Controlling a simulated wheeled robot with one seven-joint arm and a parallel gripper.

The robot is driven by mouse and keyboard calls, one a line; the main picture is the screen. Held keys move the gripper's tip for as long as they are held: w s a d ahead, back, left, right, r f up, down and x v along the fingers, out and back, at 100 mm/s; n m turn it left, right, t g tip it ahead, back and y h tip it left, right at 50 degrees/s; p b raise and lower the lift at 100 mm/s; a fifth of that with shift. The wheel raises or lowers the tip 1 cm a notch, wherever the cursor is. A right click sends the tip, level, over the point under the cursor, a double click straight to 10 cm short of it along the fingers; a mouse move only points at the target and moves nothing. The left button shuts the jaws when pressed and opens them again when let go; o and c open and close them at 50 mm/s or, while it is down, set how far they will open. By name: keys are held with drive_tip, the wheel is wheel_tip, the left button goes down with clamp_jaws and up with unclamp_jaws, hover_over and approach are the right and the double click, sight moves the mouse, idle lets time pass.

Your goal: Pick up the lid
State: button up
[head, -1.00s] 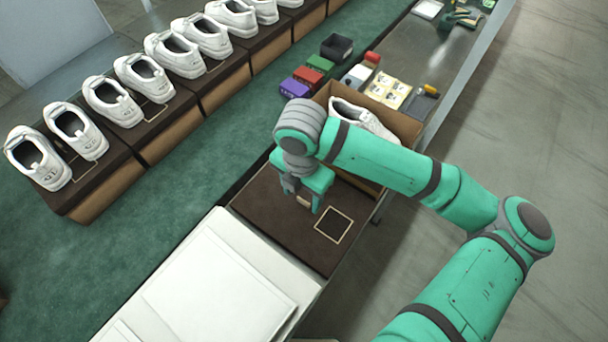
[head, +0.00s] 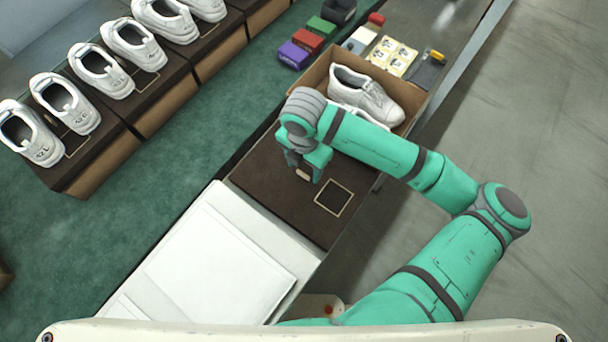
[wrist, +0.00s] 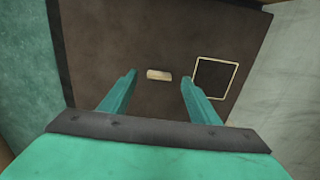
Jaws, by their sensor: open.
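The lid (head: 265,185) is a flat dark brown panel with a pale square outline, lying on the bench between the white panels and the open shoe box. In the wrist view the lid (wrist: 120,45) fills most of the picture, with a small tan tab (wrist: 159,75) standing out near its middle. My gripper (head: 303,176) is above the lid, pointing down. In the wrist view my gripper (wrist: 158,90) is open, its two fingers apart on either side of the tab, with nothing held. I cannot tell the exact height of the fingertips over the lid.
An open cardboard box (head: 318,80) with white shoes (head: 365,92) stands just behind the lid. White panels (head: 215,265) lie in front of it. Several white shoes line dark boxes (head: 150,110) at the left. Small coloured bins (head: 308,42) sit behind.

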sight(303, 173)
drive_tip(key=shift+a+f, duration=0.15)
drive_tip(key=shift+f, duration=1)
drive_tip(key=shift+s, duration=0.1)
drive_tip(key=c, duration=1.2)
drive_tip(key=shift+o, duration=0.2)
drive_tip(key=shift+r, duration=0.1)
wheel_tip(303, 173, up, 18)
